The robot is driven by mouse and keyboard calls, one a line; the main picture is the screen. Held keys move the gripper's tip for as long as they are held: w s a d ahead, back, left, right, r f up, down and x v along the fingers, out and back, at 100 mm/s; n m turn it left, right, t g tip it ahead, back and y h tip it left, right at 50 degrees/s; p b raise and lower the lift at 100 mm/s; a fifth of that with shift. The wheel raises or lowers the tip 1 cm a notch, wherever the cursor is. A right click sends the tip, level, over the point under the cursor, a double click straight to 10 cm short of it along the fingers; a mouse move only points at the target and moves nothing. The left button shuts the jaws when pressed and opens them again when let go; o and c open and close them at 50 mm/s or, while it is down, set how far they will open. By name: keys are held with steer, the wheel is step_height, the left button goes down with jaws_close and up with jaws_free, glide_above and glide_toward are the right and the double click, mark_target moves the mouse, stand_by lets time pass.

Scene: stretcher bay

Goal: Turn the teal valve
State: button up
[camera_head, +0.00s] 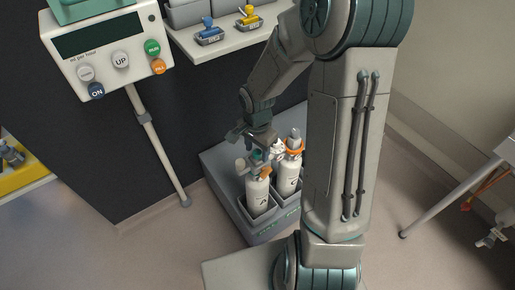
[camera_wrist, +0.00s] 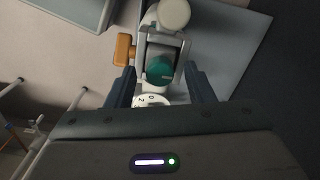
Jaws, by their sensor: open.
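The teal valve (camera_wrist: 160,68) is a small round knob on top of a white bottle (camera_head: 257,196), seen close up in the wrist view between my fingers. In the head view the teal valve (camera_head: 257,155) shows small just below my gripper (camera_head: 254,142). My gripper (camera_wrist: 160,88) is open, one dark finger on each side of the valve's fitting. I cannot tell whether either finger touches it. An orange-brown tab (camera_wrist: 123,50) sticks out left of the valve, and a pale round part (camera_wrist: 174,14) sits above it in the wrist view.
A second white bottle (camera_head: 289,176) with an orange collar stands right beside the first, both in a grey holder (camera_head: 225,163). A pump panel (camera_head: 108,52) on a pole is at upper left. A shelf (camera_head: 230,40) holds blue and yellow valves. A stretcher leg (camera_head: 440,202) is at right.

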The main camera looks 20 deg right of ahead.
steer(key=c, duration=1)
steer(key=shift+n, duration=0.3)
steer(key=n, duration=0.4)
steer(key=shift+p, duration=0.3)
steer(key=n+p, duration=0.1)
steer(key=n, duration=0.4)
steer(key=shift+n, duration=0.4)
steer(key=n+p, duration=0.1)
steer(key=n, duration=0.2)
steer(key=shift+r+n, duration=0.1)
steer(key=shift+n, duration=0.2)
steer(key=n+p, duration=0.1)
steer(key=n, duration=0.2)
steer(key=shift+n, duration=0.4)
steer(key=n+p, duration=0.3)
steer(key=n, duration=0.3)
